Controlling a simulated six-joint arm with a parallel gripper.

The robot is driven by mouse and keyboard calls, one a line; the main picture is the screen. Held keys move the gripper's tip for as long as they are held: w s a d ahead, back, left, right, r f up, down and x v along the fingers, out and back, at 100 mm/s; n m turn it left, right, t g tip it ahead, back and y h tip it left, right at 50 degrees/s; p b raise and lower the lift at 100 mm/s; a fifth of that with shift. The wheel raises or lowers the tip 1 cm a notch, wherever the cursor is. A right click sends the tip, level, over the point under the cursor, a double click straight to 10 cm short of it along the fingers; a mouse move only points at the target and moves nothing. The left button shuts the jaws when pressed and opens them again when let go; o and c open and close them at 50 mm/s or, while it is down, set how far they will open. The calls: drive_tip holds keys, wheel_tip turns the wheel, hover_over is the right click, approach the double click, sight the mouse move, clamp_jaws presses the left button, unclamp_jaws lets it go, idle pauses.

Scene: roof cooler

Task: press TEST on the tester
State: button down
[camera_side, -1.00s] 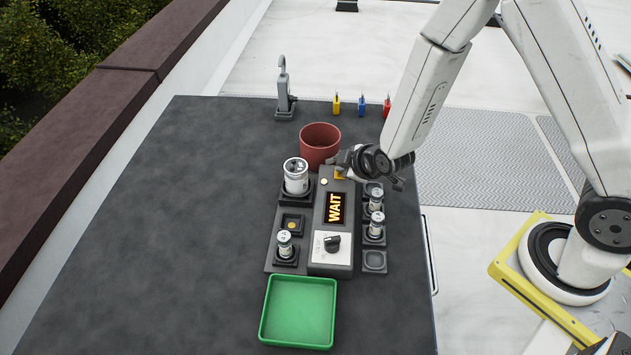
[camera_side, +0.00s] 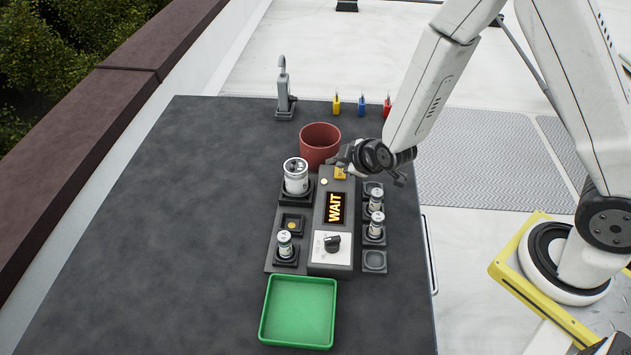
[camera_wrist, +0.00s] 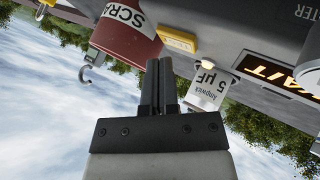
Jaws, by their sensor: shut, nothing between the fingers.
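The tester (camera_side: 318,236) is a dark grey box on the table. Its display (camera_side: 335,208) reads WAIT in orange. A white panel with a black knob (camera_side: 332,243) is at its near end. A yellow button (camera_side: 340,173) is at its far end; it also shows in the wrist view (camera_wrist: 178,40), its lettering too small to read. A small pale lamp (camera_side: 324,182) is beside it. My gripper (camera_side: 338,163) is just above and beside the yellow button, apparently clear of it. In the wrist view the fingers (camera_wrist: 158,66) are together and empty.
A red SCRAP bin (camera_side: 320,146) stands right behind the tester. A large can (camera_side: 296,176) and a small can (camera_side: 285,244) sit left; two small cans (camera_side: 376,224) sit in holders right. A green tray (camera_side: 299,312) lies in front. The table's left side is clear.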

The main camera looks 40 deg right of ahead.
sight(347, 178)
drive_tip(key=shift+r, duration=0.2)
drive_tip(key=shift+r, duration=2.35)
drive_tip(key=shift+s+d+r+m+g, duration=0.1)
drive_tip(key=shift+s+r+m+g, duration=0.2)
drive_tip(key=shift+s+m, duration=0.15)
drive_tip(key=s+d+r+m+g, duration=0.2)
drive_tip(key=s+m+g, duration=0.1)
drive_tip(key=s, duration=0.4)
drive_tip(key=s+d+r+m+g, duration=0.1)
drive_tip(key=s+d+m+g, duration=0.1)
drive_tip(key=s, duration=0.5)
drive_tip(key=shift+d+r+m+g, duration=0.15)
drive_tip(key=shift+r+m+g, duration=0.3)
drive_tip(key=shift+m, duration=0.8)
